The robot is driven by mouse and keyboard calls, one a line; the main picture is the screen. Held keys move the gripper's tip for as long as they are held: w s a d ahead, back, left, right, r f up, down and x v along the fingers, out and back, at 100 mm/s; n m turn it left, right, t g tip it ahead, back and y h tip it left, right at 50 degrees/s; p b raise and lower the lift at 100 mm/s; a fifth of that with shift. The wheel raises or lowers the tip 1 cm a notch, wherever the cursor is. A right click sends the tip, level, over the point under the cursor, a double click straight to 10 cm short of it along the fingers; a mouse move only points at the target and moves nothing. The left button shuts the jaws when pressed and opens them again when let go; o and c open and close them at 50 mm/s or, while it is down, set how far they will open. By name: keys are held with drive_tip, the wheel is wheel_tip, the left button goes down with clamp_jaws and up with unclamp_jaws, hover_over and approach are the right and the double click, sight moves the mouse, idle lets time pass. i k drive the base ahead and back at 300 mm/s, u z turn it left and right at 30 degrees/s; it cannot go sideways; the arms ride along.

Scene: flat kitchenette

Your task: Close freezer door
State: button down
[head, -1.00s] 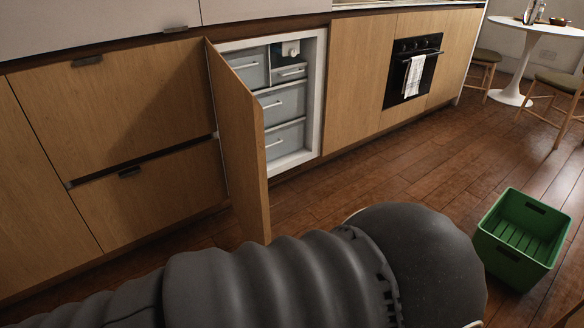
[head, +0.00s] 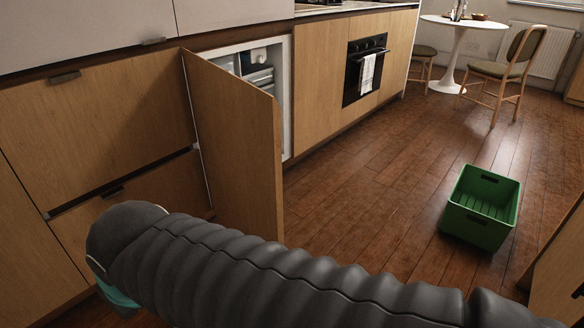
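The freezer door (head: 234,142) is a wooden panel hinged on the left. It stands partly open in the head view, swung out from the cabinet row. Behind it the freezer (head: 285,95) shows a white frame and part of its drawers; the door hides the rest. My arm crosses the bottom of the view, its far end on the left in front of the lower drawer cabinet, to the left of the door. My gripper is not visible. I cannot tell whether the arm touches the door.
A green crate (head: 478,229) stands on the floor at the right. An oven (head: 364,68) with a white towel is beyond the freezer. A round white table (head: 480,25) and chairs (head: 508,68) are at the back right. The wooden floor (head: 370,180) between is clear.

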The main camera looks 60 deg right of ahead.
sight(238, 123)
drive_tip(key=z, duration=1.4)
drive_tip(key=i, duration=0.5)
drive_tip(key=u, duration=0.2)
drive_tip(key=k, duration=0.45)
drive_tip(key=z, duration=0.4)
